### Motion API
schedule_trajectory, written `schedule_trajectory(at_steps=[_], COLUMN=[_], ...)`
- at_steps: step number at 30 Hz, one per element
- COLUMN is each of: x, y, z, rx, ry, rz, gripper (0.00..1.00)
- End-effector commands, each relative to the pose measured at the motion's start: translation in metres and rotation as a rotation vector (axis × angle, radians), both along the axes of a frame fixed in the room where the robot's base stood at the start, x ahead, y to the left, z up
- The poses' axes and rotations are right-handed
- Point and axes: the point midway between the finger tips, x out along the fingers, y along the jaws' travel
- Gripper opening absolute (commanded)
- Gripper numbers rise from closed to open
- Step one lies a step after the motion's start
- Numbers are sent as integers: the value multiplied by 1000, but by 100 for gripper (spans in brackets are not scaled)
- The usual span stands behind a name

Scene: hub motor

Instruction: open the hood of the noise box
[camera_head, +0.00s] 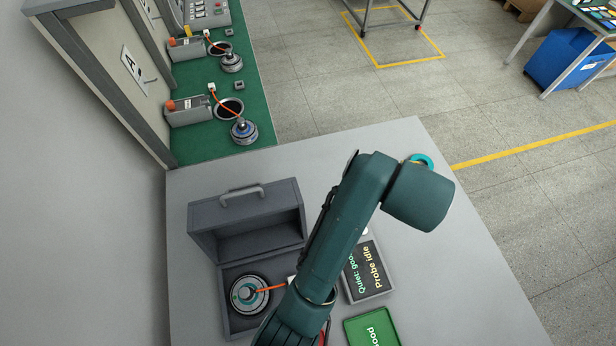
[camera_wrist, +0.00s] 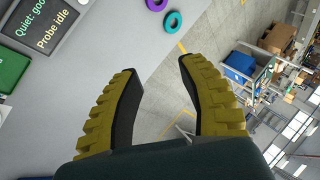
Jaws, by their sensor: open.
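The dark grey noise box (camera_head: 226,318) stands on the grey table in the head view. Its hood (camera_head: 246,218) is swung up at the back, with its hollow side facing forward and its handle (camera_head: 243,191) on top. A round hub motor (camera_head: 250,293) with an orange cable lies inside the open box. My arm covers the box's right side. My gripper (camera_wrist: 158,70) is open and empty in the wrist view, its yellow-backed fingers apart over the table's edge, touching nothing visible. I cannot make out the gripper in the head view.
A display (camera_head: 368,272) reading "Probe idle" and a green tray (camera_head: 372,328) marked "Good" lie right of the box. A teal ring (camera_wrist: 173,21) and a purple ring (camera_wrist: 156,4) lie near the table edge. A green bench (camera_head: 210,146) with motors stands behind.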

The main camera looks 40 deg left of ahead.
Motion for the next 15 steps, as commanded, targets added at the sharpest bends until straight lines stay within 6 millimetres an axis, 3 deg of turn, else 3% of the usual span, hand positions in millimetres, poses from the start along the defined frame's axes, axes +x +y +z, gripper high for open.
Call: schedule_trajectory(at_steps=[1,3,7,11,12,15], x=[-6,-23,-66,-117,-132,-163], y=[35,79,155,231,257,307], z=[-22,-48,-74,-79,-76,-62], rx=[10,2,-79,-197,-225,-255], ry=[122,289,522,644,652,631], rz=[4,-1,27,152,206,313], gripper=[41,41,41,41,41,41])
